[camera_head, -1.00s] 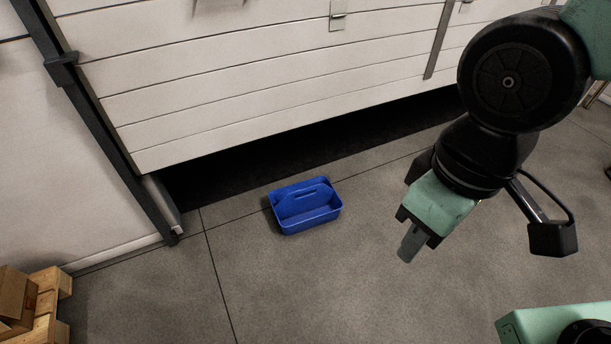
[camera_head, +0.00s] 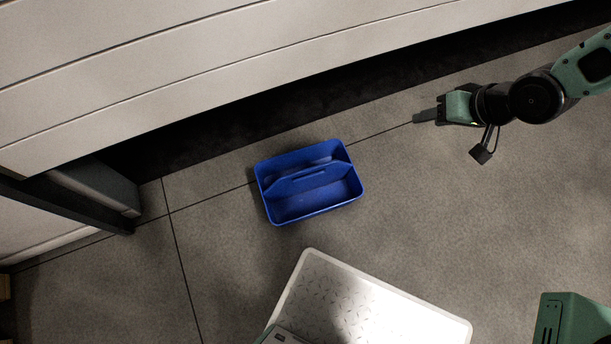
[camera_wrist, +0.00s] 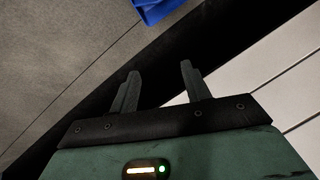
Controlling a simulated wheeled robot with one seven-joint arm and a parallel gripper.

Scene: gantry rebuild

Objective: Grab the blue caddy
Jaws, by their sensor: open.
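The blue caddy (camera_head: 290,204) sits upright on the grey floor, near the middle of the head view. It is an open tray with a raised central handle (camera_head: 309,178) that has a slot, running lengthwise between its two compartments. My gripper (camera_head: 424,116) is to the right of the caddy and a little farther back, pointing left, apart from it. In the wrist view my gripper (camera_wrist: 158,88) shows two fingers spread apart with nothing between them. A corner of the caddy (camera_wrist: 158,8) shows at the top edge there, beyond the fingertips; the rest is cut off.
A white slatted panel (camera_head: 230,50) runs across the back, with a dark gap (camera_head: 200,135) beneath it. A dark post (camera_head: 70,205) stands at the left. A white textured tray-like surface (camera_head: 370,300) fills the bottom centre. Floor right of the caddy is clear.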

